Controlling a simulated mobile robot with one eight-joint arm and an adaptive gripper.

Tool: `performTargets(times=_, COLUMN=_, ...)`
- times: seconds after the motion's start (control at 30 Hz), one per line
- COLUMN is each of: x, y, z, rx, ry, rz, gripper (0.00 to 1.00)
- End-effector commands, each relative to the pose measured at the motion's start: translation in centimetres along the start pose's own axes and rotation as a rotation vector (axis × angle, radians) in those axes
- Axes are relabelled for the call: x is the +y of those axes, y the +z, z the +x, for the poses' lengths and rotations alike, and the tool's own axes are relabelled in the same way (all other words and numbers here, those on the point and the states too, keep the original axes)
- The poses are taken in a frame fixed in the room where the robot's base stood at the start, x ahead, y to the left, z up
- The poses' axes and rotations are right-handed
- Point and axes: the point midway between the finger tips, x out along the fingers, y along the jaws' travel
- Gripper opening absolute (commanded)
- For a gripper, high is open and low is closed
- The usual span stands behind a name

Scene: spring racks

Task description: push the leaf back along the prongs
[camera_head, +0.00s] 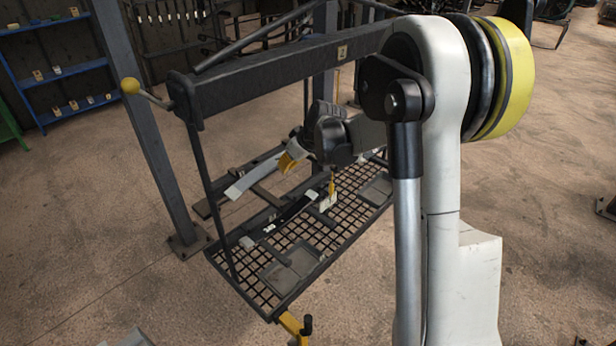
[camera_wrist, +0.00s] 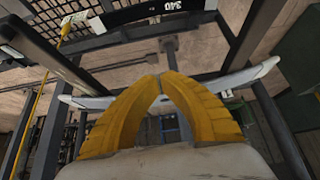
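A light grey, gently curved leaf (camera_head: 246,184) lies across dark prongs (camera_head: 268,194) on the rack in the head view. In the wrist view the leaf (camera_wrist: 240,80) extends to both sides behind my yellow fingers. My gripper (camera_head: 287,162) is at the leaf's right part in the head view. In the wrist view the tips of my gripper (camera_wrist: 158,80) come together, with a small piece of pale surface showing between the fingers below. The fingers hide the leaf's middle. I cannot tell whether the tips touch it.
A mesh shelf (camera_head: 240,266) lies in front, with a dark strip (camera_head: 292,210) and grey trays (camera_head: 292,268) on it. A dark post (camera_head: 150,150) and a heavy beam (camera_head: 270,80) with a yellow-knobbed lever (camera_head: 130,86) stand close by. A dark plate marked 340 (camera_wrist: 175,6) shows overhead.

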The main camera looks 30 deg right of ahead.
Motion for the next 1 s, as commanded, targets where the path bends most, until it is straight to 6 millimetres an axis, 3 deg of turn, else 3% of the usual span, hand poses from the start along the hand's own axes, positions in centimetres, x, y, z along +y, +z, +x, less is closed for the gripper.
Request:
performTargets(times=0.3, x=0.0, y=-0.5, z=0.3, rx=0.001, ry=0.000, rz=0.000, gripper=0.00)
performTargets(times=1.0, x=0.0, y=4.2, z=-2.9, rx=0.000, ry=0.000, rz=0.000, gripper=0.00)
